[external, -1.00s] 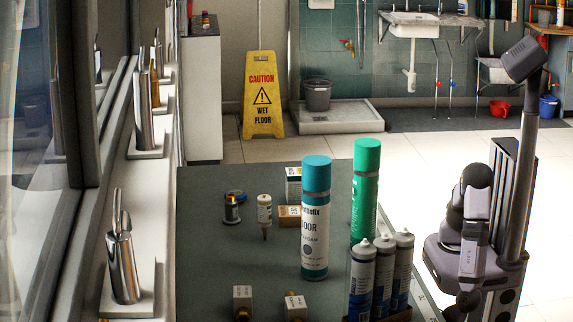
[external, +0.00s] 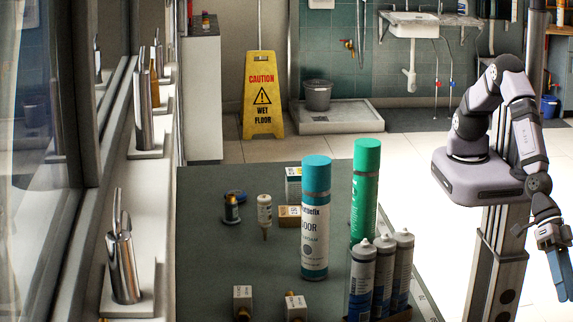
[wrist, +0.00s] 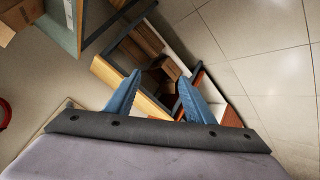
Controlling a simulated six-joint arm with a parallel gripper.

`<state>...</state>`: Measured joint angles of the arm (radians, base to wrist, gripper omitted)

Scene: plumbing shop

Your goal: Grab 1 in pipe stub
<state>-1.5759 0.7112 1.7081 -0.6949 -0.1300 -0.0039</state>
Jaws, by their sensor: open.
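Two small white labelled blocks with brass-coloured ends, one on the left (external: 243,298) and one on the right (external: 295,305), lie at the near edge of the grey-green bench top (external: 205,275) in the external view. Their labels are too small to read, so I cannot tell whether either is the 1 in pipe stub. My gripper (external: 560,272) hangs at the far right, off the bench, with blue fingers pointing down. In the wrist view my gripper (wrist: 158,85) is open and empty. No pipe stub can be made out there.
A blue-capped can (external: 315,225), a green can (external: 365,190) and several cartridges (external: 361,285) stand on the bench between my arm and the blocks. The wrist view shows a shelf with cardboard boxes (wrist: 145,42).

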